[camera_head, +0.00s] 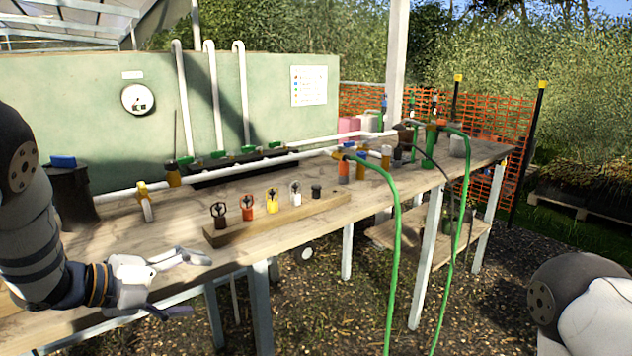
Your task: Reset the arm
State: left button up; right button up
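My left gripper (185,283) is in the camera_head view at the lower left, over the front edge of the wooden table (115,255). Its two fingers are spread apart with nothing between them. My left arm comes in from the left edge and bends down at the table's near left end. Part of my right arm (583,305) shows at the lower right, out past the table over the ground. My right gripper is outside the picture.
A wooden block (280,220) with several small coloured valve pieces lies right of my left gripper. White pipes, a black pot (72,195) and a yellow-topped clamp (145,200) stand behind it. Green hoses (396,250) hang over the table's front edge at centre right.

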pick_arm(q)
jog(key=s+d+f+n+g+y, duration=0.1)
jog(key=s+f+n+g+y, duration=0.35)
jog(key=s+f+n, duration=1.4)
jog(key=s+d+f+n+g+y, duration=0.1)
jog(key=s+f+n+g+y, duration=0.1)
jog(key=s, duration=1)
jog(key=s+d+f+n+g+y, duration=0.1)
jog(key=s+n, duration=0.5)
jog(key=s, duration=0.7)
notch_tip(320, 180, down, 3)
jog(key=g+y, duration=0.1)
jog(key=g, duration=0.2)
jog(key=shift+r, duration=0.1)
